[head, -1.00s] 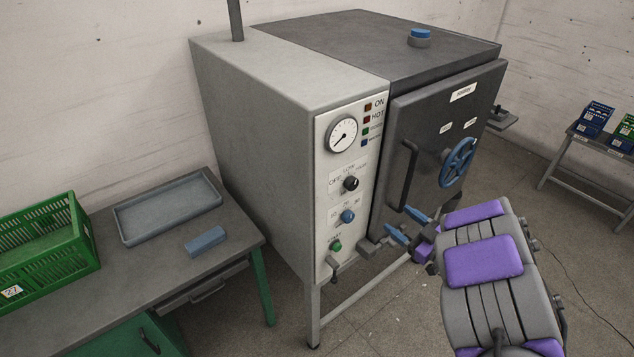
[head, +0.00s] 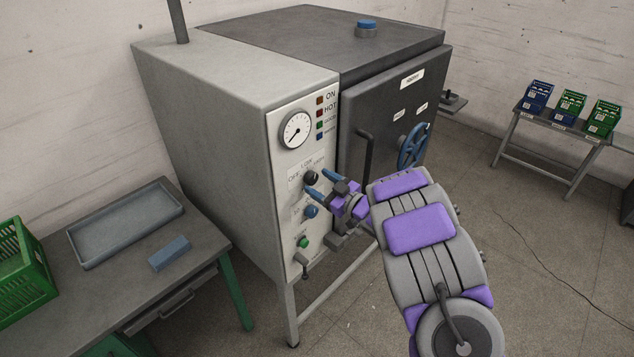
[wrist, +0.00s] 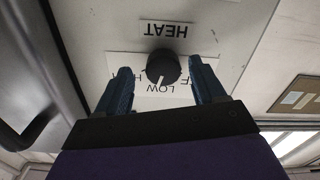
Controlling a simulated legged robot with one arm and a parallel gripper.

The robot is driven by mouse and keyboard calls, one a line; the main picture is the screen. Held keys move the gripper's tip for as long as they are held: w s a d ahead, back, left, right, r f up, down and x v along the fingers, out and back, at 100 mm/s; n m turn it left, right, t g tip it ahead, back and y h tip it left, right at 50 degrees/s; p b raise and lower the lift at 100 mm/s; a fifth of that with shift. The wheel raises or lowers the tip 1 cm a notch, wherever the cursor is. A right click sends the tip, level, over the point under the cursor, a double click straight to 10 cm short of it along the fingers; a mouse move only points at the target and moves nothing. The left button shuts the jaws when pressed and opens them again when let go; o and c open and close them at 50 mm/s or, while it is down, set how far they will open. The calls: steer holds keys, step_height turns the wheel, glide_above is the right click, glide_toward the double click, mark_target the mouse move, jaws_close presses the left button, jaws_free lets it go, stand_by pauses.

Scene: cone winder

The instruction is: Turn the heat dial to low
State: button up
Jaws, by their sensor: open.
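The heat dial (head: 311,178) is a round black knob on the white control panel (head: 290,150) of the grey machine. In the wrist view the dial (wrist: 163,67) sits between the tips of my open blue fingers, beside a HEAT label (wrist: 164,29) that reads upside down. The LOW marking (wrist: 168,89) is just below the dial there. A pale mark shows on the dial's lower side, toward LOW; its exact setting is hard to tell. My gripper (head: 318,182) is open at the panel, its fingers either side of the dial, with no clear contact.
A blue knob (head: 311,211) and a green button (head: 303,242) are below the dial. A pressure gauge (head: 296,130) is above. The door's dark handle (head: 364,160) and blue handwheel (head: 413,146) are to the right. A bench with a grey tray (head: 125,224) stands left.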

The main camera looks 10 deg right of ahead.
steer(key=shift+x, duration=0.8)
steer(key=shift+a, duration=0.35)
